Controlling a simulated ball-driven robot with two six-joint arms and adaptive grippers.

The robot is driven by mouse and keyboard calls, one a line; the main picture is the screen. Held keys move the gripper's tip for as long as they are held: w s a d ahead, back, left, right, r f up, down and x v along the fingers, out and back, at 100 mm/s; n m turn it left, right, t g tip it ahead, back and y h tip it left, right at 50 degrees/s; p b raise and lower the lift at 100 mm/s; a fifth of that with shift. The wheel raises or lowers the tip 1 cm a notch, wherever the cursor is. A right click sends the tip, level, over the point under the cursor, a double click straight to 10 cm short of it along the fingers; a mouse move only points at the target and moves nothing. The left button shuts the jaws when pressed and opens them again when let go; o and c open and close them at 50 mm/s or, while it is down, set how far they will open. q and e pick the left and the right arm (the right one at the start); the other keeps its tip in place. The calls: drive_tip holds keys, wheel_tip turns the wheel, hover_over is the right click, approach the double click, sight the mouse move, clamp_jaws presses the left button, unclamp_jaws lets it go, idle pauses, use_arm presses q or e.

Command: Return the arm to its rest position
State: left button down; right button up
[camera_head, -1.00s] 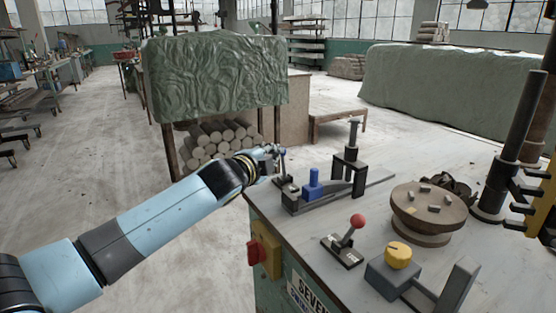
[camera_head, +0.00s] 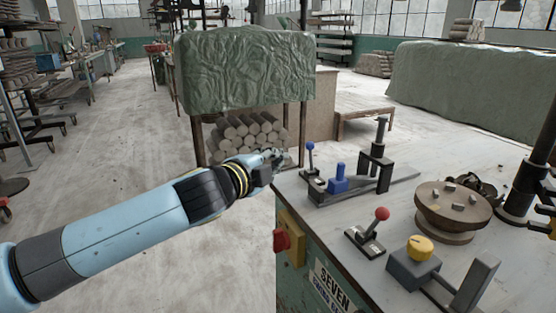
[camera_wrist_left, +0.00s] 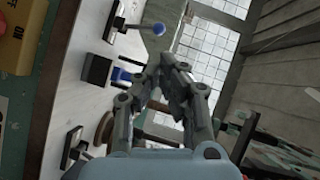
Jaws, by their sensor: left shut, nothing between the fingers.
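My left arm comes in from the left in the head view, a light blue and black arm. Its gripper (camera_head: 274,157) is just off the left edge of the workbench, beside the blue-knobbed lever and apart from it. In the left wrist view the gripper's fingers (camera_wrist_left: 170,62) meet at the tips, shut with nothing between them. The lever with the small blue knob (camera_head: 310,147) stands at the bench's far left corner and also shows in the left wrist view (camera_wrist_left: 159,29). My right gripper is not in view.
The workbench (camera_head: 325,230) carries a blue block (camera_head: 338,178), a red-knobbed lever (camera_head: 381,214), a yellow knob (camera_head: 420,247) and a round wheel with clay pieces (camera_head: 450,212). A draped rack (camera_head: 245,70) with stacked clay rolls stands behind. Open floor (camera_head: 110,150) lies left.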

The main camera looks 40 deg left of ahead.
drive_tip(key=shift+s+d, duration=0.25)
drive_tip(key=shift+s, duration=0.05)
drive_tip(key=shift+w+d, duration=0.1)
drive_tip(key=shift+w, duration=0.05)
use_arm(q)
drive_tip(key=s+f+n+g, duration=0.25)
drive_tip(key=s+f, duration=0.35)
drive_tip(key=f, duration=0.6)
drive_tip(key=s+f+n+g, duration=0.1)
drive_tip(key=s+f+g, duration=0.3)
drive_tip(key=f, duration=0.7)
drive_tip(key=s+f+n+g, duration=0.2)
drive_tip(key=s+f, duration=0.5)
drive_tip(key=f, duration=0.5)
drive_tip(key=s+d+f+n+g, duration=0.2)
drive_tip(key=s+f, duration=0.3)
drive_tip(key=s, duration=0.5)
drive_tip(key=s+d+f+n+g+h, duration=0.1)
drive_tip(key=s+d+f+n+g, duration=0.1)
drive_tip(key=s, duration=0.8)
drive_tip(key=s+d+f+n+g+h, duration=0.1)
drive_tip(key=s+d+f+n+g, duration=0.1)
drive_tip(key=s+d+f, duration=0.3)
drive_tip(key=s+f+n, duration=0.1)
drive_tip(key=s+f, duration=0.3)
drive_tip(key=s, duration=0.2)
drive_tip(key=shift+g, duration=0.35)
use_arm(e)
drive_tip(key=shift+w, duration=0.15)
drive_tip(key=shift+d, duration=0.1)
